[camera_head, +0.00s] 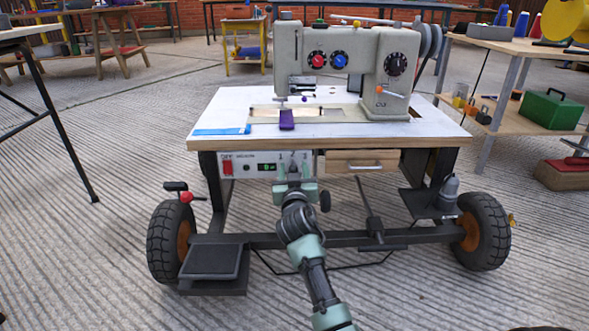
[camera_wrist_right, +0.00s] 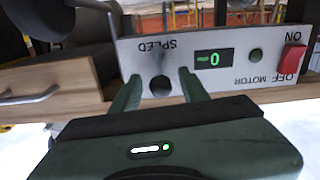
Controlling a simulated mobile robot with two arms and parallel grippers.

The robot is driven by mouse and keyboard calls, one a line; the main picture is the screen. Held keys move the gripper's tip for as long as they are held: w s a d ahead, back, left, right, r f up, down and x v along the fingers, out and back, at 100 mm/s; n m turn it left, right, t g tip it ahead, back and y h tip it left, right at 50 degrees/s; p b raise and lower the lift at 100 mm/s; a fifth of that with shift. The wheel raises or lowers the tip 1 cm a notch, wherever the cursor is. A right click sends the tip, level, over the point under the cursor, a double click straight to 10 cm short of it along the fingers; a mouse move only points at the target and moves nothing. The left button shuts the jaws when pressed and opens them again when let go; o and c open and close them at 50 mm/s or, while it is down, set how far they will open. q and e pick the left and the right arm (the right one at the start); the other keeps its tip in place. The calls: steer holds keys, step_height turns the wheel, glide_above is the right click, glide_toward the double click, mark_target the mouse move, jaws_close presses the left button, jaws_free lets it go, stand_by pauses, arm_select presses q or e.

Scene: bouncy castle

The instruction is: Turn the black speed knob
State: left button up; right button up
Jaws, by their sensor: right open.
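The black speed knob (camera_wrist_right: 160,86) is on a light grey control panel (camera_wrist_right: 225,79) under the word SPEED, which appears upside down in the right wrist view. My right gripper (camera_wrist_right: 160,77) is open, with one green finger on each side of the knob and visible gaps between. I cannot tell how deep the fingertips reach along it. In the head view the panel (camera_head: 240,168) is under the front edge of the sewing table, and my right gripper (camera_head: 294,163) is in front of its right part, hiding the knob. My left gripper is not in view.
The panel also has a red motor switch (camera_head: 227,167) and a green display (camera_head: 266,167) reading 0. A wooden drawer (camera_head: 348,160) is just right of the panel. The sewing machine (camera_head: 335,60) stands on the wheeled table (camera_head: 225,110). A pedal (camera_head: 215,262) is low at left.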

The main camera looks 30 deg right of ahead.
steer(key=shift+s, duration=0.1)
jaws_close()
steer(key=shift+a, duration=0.1)
steer(key=shift+w+a+r+n+p, duration=0.1)
steer(key=shift+a+n+p, duration=0.05)
steer(key=shift+n+p, duration=0.45)
steer(key=shift+w+a+n+p, duration=0.15)
steer(key=shift+n+p, duration=0.25)
steer(key=shift+n, duration=0.3)
steer(key=shift+w+a+f+n+p, duration=0.1)
steer(key=shift+a+f+n+p, duration=0.15)
steer(key=shift+n, duration=0.6)
steer(key=shift+w+a+n+p, duration=0.1)
steer(key=shift+n+p, duration=0.2)
steer(key=shift+n, duration=0.55)
